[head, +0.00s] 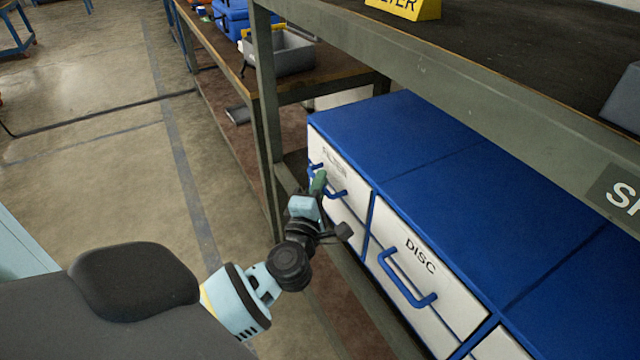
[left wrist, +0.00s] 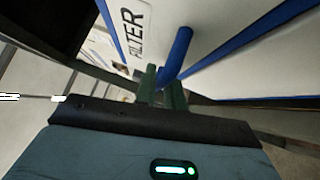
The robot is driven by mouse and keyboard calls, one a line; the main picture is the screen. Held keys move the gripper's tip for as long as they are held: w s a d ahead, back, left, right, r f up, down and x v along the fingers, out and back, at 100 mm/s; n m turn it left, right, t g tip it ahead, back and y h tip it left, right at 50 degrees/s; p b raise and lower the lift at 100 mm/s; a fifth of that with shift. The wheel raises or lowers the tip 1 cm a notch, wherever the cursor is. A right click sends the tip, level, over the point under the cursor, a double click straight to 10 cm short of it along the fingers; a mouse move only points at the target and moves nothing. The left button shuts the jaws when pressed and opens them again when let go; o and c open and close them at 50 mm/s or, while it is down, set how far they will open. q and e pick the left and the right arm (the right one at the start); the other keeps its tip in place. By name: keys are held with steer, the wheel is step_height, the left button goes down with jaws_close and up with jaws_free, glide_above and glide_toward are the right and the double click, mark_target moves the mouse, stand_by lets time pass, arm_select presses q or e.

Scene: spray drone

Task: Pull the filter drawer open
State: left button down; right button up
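The filter drawer (head: 347,163) is the far white front of the blue cabinet, with a blue bar handle (head: 338,193). Its front looks flush with the cabinet. In the left wrist view the FILTER label (left wrist: 137,35) shows close by, and the blue handle (left wrist: 175,58) runs down between the two green fingers. My left gripper (head: 319,182) is at this handle; in the left wrist view its fingers (left wrist: 162,88) stand close together on either side of the bar, with little gap. The fingers hide part of the handle. My right gripper is in neither view.
The DISC drawer (head: 425,275) with its own blue handle is next to the filter drawer, nearer to me. A shelf (head: 480,75) overhangs the cabinet, with an upright post (head: 266,110) near the drawer. A workbench with a grey bin (head: 285,55) stands behind. The floor at left is clear.

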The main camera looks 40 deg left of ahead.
arm_select(q)
steer(key=shift+s, duration=0.15)
steer(key=s+a+p, duration=0.2)
steer(key=s+a, duration=0.1)
steer(key=s, duration=0.4)
steer(key=s+a+p, duration=0.2)
steer(key=s+a, duration=0.1)
steer(key=s, duration=0.4)
steer(key=shift+s, duration=0.2)
steer(key=c, duration=1.5)
jaws_free()
steer(key=shift+s, duration=0.1)
